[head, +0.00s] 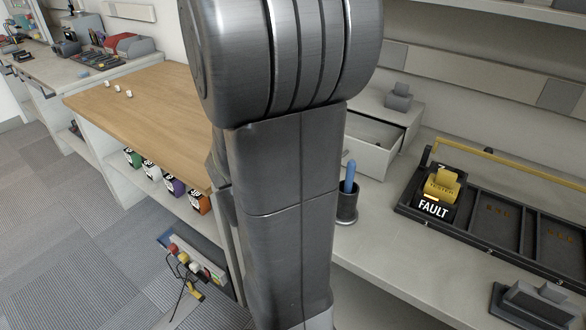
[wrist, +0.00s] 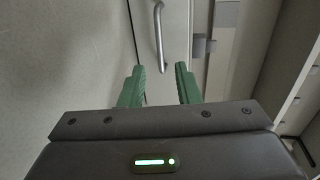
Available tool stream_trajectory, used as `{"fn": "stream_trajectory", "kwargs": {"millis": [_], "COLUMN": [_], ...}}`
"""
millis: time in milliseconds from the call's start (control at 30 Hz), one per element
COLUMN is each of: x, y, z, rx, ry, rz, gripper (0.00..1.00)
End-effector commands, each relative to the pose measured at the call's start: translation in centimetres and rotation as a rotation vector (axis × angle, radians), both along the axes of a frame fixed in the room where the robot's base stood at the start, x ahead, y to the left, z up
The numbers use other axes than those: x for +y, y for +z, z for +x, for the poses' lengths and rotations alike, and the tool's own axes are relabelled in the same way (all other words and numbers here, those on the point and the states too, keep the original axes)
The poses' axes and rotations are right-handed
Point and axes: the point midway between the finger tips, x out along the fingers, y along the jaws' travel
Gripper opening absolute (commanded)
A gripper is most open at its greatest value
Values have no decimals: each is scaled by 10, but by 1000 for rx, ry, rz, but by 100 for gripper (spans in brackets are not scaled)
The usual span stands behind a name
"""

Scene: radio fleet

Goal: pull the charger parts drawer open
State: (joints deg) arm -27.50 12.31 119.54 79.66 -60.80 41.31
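In the head view a small pale drawer (head: 368,158) behind my arm sits pulled partly out of a low cabinet on the bench, its inside showing. No label is readable, so I cannot tell whether it is the charger parts drawer. In the wrist view a silver bar handle (wrist: 159,38) runs down a pale flat front (wrist: 105,45). My gripper (wrist: 159,72) has its two green fingers apart, with nothing between them. The handle's lower end is just beyond the fingertips, roughly midway between them; contact is not visible. In the head view my arm hides the gripper.
A black tray (head: 478,240) with a yellow handle bar holds a FAULT-marked charger block (head: 437,197) on the right bench. A dark cup (head: 347,205) with a blue item stands near the drawer.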

Motion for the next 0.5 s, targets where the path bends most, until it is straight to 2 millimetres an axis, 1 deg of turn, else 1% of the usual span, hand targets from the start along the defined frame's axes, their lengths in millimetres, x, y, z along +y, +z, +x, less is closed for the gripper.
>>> {"fn": "stream_trajectory", "kwargs": {"millis": [33,200,333,500], "x": [6,19,25,29], "y": [3,8,10,11], "z": [-7,-26,-36,-43], "rx": [-1,-1,0,0], "ry": [4,4,2,1], "rz": [0,2,0,-1], "gripper": [30,30,30,30]}}
